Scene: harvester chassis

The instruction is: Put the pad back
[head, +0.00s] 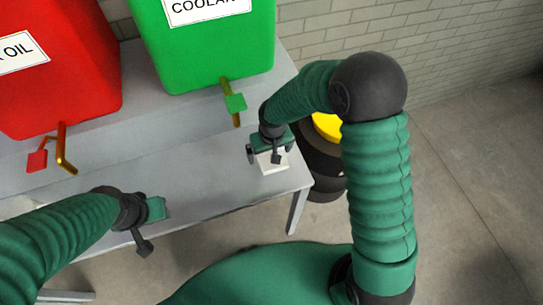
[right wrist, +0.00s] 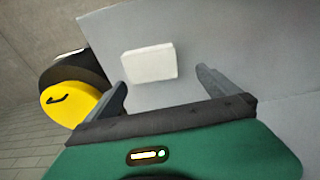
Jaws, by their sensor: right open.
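The white pad (head: 272,163) lies on the grey table near its right end, below my right gripper (head: 266,153) in the head view. In the right wrist view the pad (right wrist: 149,64) lies flat beyond the fingertips of my right gripper (right wrist: 162,83). Its fingers are apart, with nothing between them. My left gripper (head: 150,228) is above the table's front edge at the left; its finger opening is not clear.
A red oil container (head: 70,85) and a green coolant container (head: 205,55) with taps stand on a raised shelf at the back of the grey table (head: 190,165). Stacked black tyres (head: 322,165) with a yellow thing (head: 327,126) on top stand beyond the table's right end.

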